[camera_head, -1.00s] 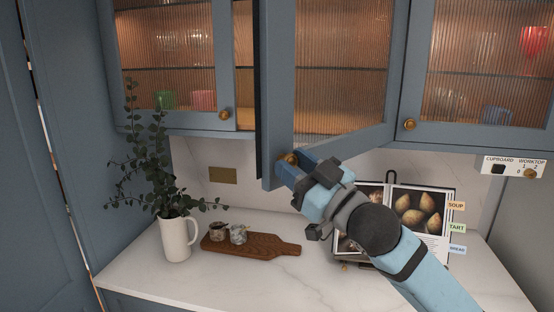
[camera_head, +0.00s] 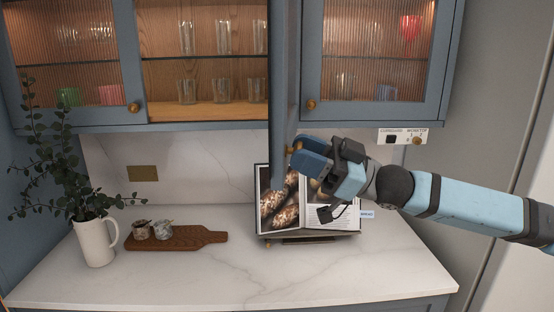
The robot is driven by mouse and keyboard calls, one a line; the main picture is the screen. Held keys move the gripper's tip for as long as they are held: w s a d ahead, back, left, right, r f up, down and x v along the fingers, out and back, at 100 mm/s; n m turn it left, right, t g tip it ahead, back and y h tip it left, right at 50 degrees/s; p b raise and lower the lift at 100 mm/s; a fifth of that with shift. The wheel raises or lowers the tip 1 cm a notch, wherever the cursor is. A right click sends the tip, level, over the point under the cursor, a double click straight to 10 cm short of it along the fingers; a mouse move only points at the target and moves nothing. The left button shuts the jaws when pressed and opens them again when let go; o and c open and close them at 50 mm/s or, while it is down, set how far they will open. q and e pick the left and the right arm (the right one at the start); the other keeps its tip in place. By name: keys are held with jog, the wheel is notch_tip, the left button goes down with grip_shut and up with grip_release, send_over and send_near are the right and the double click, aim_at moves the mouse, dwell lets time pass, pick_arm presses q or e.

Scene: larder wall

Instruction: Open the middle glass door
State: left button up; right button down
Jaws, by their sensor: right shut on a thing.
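The middle glass door (camera_head: 281,100) stands swung far out from the wall cupboard, hinged on its right side and seen nearly edge-on. Behind it the middle compartment (camera_head: 205,110) shows open, with clear glasses on its shelves. My right gripper (camera_head: 298,154) is at the lower free end of the door, shut on the brass door knob (camera_head: 295,146), which is mostly hidden by the fingers. My left gripper is not in view.
The left glass door (camera_head: 72,60) and right glass door (camera_head: 368,60) are shut. Below, a white jug with leafy stems (camera_head: 95,242), a wooden board with two small jars (camera_head: 200,236) and an open cookbook on a stand (camera_head: 280,205) occupy the worktop. The front worktop is clear.

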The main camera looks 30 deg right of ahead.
jog(key=shift+s+d+n+g+y+b, duration=0.2)
jog(key=shift+s+d+g, duration=0.2)
jog(key=shift+d, duration=0.35)
jog(key=shift+s+d+n+g+y+b, duration=0.25)
jog(key=shift+s+d, duration=0.25)
jog(key=shift+d, duration=0.25)
jog(key=c, duration=0.7)
grip_release()
jog(key=shift+c, duration=0.2)
jog(key=b+v, duration=0.5)
jog(key=v, duration=0.8)
jog(key=shift+s+d, duration=0.15)
jog(key=shift+d, duration=0.25)
